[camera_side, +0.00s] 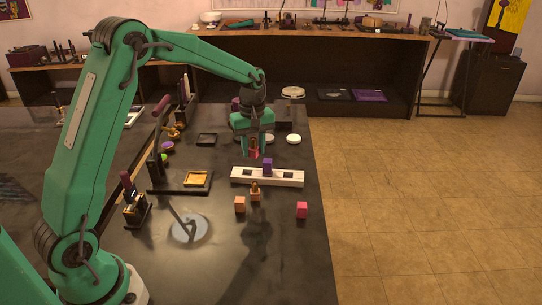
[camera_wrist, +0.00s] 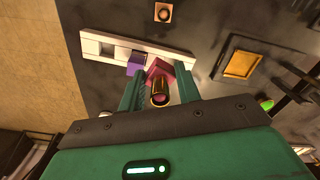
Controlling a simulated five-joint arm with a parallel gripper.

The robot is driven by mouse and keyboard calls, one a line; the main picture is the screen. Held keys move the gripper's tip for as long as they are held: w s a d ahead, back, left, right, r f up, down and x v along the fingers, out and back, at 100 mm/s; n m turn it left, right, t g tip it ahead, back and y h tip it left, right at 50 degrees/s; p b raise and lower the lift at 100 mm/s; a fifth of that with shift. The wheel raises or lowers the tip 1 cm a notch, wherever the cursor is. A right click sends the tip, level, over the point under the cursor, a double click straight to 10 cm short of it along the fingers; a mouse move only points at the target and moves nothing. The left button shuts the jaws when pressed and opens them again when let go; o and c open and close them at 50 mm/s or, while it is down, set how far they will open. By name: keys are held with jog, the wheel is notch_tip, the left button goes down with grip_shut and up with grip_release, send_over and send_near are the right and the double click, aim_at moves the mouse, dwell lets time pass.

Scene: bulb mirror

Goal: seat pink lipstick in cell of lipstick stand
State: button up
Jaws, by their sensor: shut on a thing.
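The white lipstick stand (camera_side: 236,177) lies on the dark table, a long bar with square dark cells. A purple lipstick (camera_side: 267,166) stands in its middle cell; it also shows in the wrist view (camera_wrist: 136,63). The cells at left and right in the side view look empty. My gripper (camera_side: 253,146) is shut on the pink lipstick (camera_side: 254,153), above the stand's left part, with a small gap below. In the wrist view, the pink lipstick (camera_wrist: 160,72) with its gold and dark tube sits between my fingers (camera_wrist: 160,83), beside the purple one, hiding the stand beneath.
A yellow tray (camera_side: 197,180) and a round mirror (camera_side: 189,229) lie to the left. White round pieces (camera_side: 293,139) lie behind.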

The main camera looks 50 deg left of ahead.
jog(key=a+n, duration=0.1)
jog(key=a+f+n, duration=0.1)
jog(key=a, duration=0.1)
jog(key=a+n, duration=0.1)
jog(key=shift+w+a+f, duration=0.15)
jog(key=shift+w+f, duration=0.1)
jog(key=shift+w, duration=0.05)
jog(key=shift+f, duration=0.1)
jog(key=shift+f, duration=2.75)
jog(key=shift+f, duration=0.9)
jog(key=o, duration=1.1)
jog(key=shift+f, duration=0.1)
notch_tip(320, 180, up, 8)
jog(key=shift+r, duration=0.1)
